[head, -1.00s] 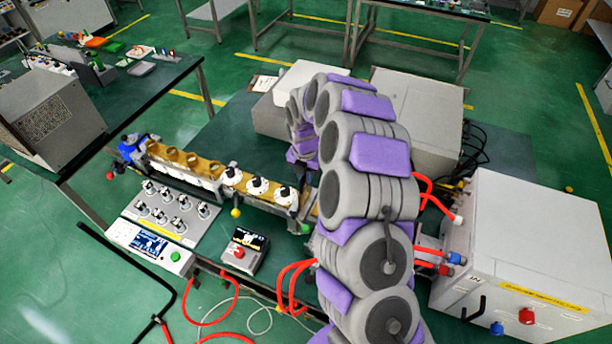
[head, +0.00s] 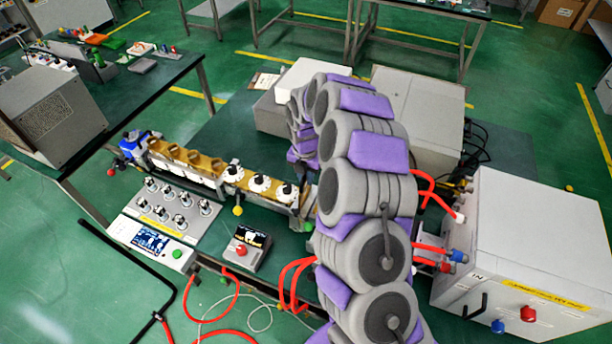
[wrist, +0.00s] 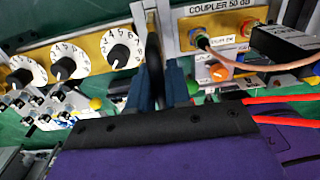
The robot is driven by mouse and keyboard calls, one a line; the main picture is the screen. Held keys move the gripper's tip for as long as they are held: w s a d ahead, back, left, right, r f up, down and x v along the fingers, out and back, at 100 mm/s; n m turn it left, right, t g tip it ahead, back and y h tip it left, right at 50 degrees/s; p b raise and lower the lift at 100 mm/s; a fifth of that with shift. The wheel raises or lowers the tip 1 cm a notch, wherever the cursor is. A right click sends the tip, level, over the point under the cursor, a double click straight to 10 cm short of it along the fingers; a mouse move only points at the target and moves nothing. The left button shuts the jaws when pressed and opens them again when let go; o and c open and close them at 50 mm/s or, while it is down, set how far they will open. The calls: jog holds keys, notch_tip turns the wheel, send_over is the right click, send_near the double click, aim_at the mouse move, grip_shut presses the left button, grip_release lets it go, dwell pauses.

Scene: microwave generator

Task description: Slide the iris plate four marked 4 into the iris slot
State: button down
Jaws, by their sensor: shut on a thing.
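In the wrist view, my gripper (wrist: 155,75) has its two dark blue fingers close together around a thin dark piece (wrist: 153,62), which I take for the iris plate. Its marking 4 cannot be read. The fingers stand at the break in the brass waveguide line, between the dial section (wrist: 95,52) on the left and the coupler section (wrist: 222,27) on the right. Pale upright flanges (wrist: 150,18) show just beyond the fingertips. The iris slot itself cannot be made out, nor whether the plate is in it. In the head view, my arm hides the gripper.
In the head view, the brass waveguide line (head: 212,166) runs along the bench, with a rack of knobbed parts (head: 165,205) before it. A small meter box (head: 247,247) stands nearby. A large grey cabinet (head: 540,235) with red cables stands right. A copper cable (wrist: 240,63) crosses the coupler.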

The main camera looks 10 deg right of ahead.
jog(key=shift+r+p, duration=1.85)
jog(key=shift+r, duration=3.35)
jog(key=shift+f, duration=0.1)
jog(key=m, duration=0.1)
jog(key=m+b, duration=0.1)
jog(key=m, duration=0.1)
jog(key=shift+s+f, duration=0.4)
jog(key=s+f+m+b, duration=0.3)
jog(key=m+b, duration=0.1)
jog(key=m, duration=0.9)
jog(key=s+f+m+b, duration=0.2)
jog(key=m+b, duration=0.2)
jog(key=m, duration=0.9)
jog(key=w+m, duration=0.1)
jog(key=m, duration=0.1)
jog(key=w+r+m, duration=0.1)
jog(key=w+m, duration=0.1)
jog(key=w+r+m, duration=0.1)
jog(key=w+m, duration=0.1)
jog(key=shift+w+a+r+y, duration=0.15)
jog(key=shift+w+r+y, duration=0.05)
jog(key=shift+y, duration=0.1)
jog(key=shift+w+a+r+m, duration=0.1)
jog(key=shift+w+m, duration=0.15)
jog(key=shift+m, duration=0.25)
jog(key=shift+p, duration=0.3)
